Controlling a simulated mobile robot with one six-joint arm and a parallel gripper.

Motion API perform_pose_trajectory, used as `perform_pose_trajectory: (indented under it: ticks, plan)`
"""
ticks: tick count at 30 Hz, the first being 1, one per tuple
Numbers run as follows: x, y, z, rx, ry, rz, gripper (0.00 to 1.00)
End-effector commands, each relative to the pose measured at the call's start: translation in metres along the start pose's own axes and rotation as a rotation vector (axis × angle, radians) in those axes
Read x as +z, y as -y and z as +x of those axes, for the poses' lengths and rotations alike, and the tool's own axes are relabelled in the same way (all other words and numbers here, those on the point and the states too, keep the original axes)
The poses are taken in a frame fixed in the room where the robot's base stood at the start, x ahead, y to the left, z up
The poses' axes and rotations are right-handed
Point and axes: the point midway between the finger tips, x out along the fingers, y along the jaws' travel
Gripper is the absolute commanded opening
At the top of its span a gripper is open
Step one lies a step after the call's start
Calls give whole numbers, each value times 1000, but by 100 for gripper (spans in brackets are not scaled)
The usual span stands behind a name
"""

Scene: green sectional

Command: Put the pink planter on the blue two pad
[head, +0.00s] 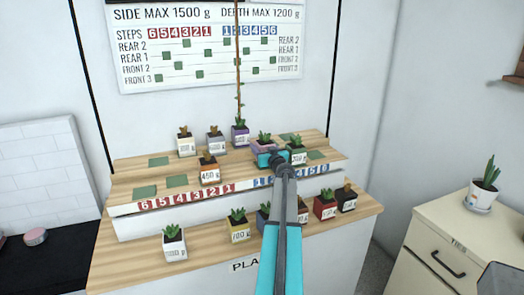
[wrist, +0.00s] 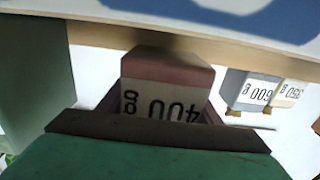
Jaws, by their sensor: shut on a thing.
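The pink planter, labelled 400 g and seen upside down, fills the middle of the wrist view (wrist: 166,72). My gripper (head: 268,158) is shut on it, over the middle of the stepped wooden shelf. The blue number strip (head: 315,171) runs along the shelf's front edge, and a blue mark (wrist: 240,14) shows large at the top of the wrist view. The pad at blue two cannot be made out; my gripper and arm cover that part. I cannot tell whether the planter touches the shelf.
Several more stand on the lower step, including a white one (head: 174,247). Green pads (head: 177,181) lie bare at left.

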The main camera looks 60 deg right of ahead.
Motion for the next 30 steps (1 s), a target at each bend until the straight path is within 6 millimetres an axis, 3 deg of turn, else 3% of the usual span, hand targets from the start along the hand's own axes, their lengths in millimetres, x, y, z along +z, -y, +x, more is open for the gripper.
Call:
perform_pose_trajectory:
  ticks: [7, 24, 25, 28, 30]
  plan:
    - [16, 0, 0, 0, -1, -1, 24]
    - [21, 0, 0, 0, -2, -1, 24]
    - [22, 0, 0, 0, 0, -1, 60]
    - [21, 0, 0, 0, 0, -1, 77]
    - [21, 0, 0, 0, 0, -1, 77]
